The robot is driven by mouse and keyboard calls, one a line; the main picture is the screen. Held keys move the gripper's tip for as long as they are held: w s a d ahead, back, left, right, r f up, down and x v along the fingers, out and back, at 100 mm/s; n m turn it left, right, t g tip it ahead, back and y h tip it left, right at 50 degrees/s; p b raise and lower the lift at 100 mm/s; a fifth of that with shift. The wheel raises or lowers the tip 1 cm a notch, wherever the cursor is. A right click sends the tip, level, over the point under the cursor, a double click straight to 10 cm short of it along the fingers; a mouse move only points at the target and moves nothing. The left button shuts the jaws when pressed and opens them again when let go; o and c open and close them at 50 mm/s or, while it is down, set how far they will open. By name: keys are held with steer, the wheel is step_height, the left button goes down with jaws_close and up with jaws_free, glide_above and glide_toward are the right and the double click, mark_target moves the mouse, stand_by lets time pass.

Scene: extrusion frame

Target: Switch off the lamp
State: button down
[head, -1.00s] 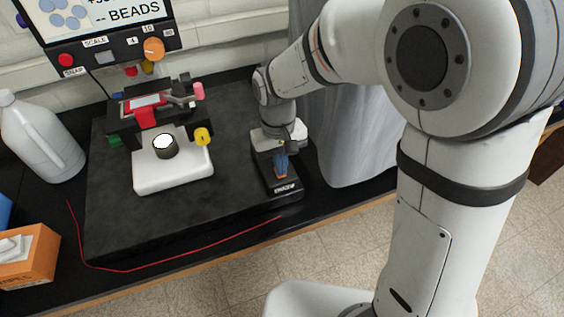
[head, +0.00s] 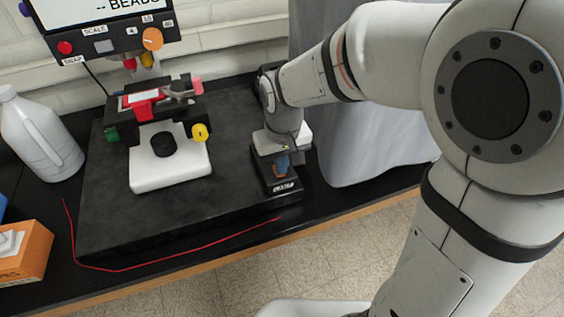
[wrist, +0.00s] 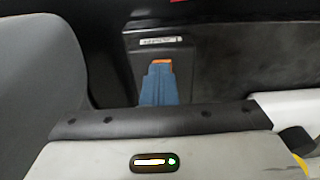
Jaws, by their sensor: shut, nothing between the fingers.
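The lamp (head: 163,145) is a short round stub on the white base of a microscope-like instrument, left of centre in the head view. Its top is dark. My gripper (head: 280,171) is at a small black box (head: 285,187) to the right of the instrument; in the wrist view its blue fingers (wrist: 159,72) are shut with nothing between them. A small orange patch (wrist: 161,62) shows at the fingertips; I cannot tell if it is a switch or whether the fingers touch it. The box also shows in the wrist view (wrist: 180,60) with a white label.
The instrument's stage (head: 150,103) and yellow knob (head: 200,132) stand left of my arm. A screen with a control panel (head: 105,45) is behind. A white jug (head: 38,135) and orange box (head: 22,253) are at left. A red cable (head: 160,264) runs along the bench front. A grey curtain (head: 350,120) hangs at right.

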steer(key=shift+w+a+f, duration=0.15)
steer(key=shift+a+f, duration=0.05)
steer(key=shift+f, duration=0.1)
steer(key=shift+a, duration=0.1)
steer(key=shift+r, duration=0.1)
steer(key=shift+w+r+p, duration=0.1)
steer(key=shift+r+p, duration=0.15)
steer(key=shift+p, duration=0.05)
step_height(320, 180, up, 14)
steer(key=s+p, duration=0.1)
steer(key=shift+d+p, duration=0.3)
steer(key=shift+s, duration=0.1)
steer(key=s+d+f+m+t, duration=0.1)
steer(key=s+d+f+m, duration=0.1)
steer(key=s+d, duration=0.3)
steer(key=s+d+f+m+t, duration=0.1)
steer(key=s+d, duration=0.4)
steer(key=d, duration=0.6)
step_height(320, 180, down, 2)
steer(key=shift+s+d+m+t, duration=0.3)
steer(key=shift+s+d+m, duration=0.05)
steer(key=shift+m, duration=0.45)
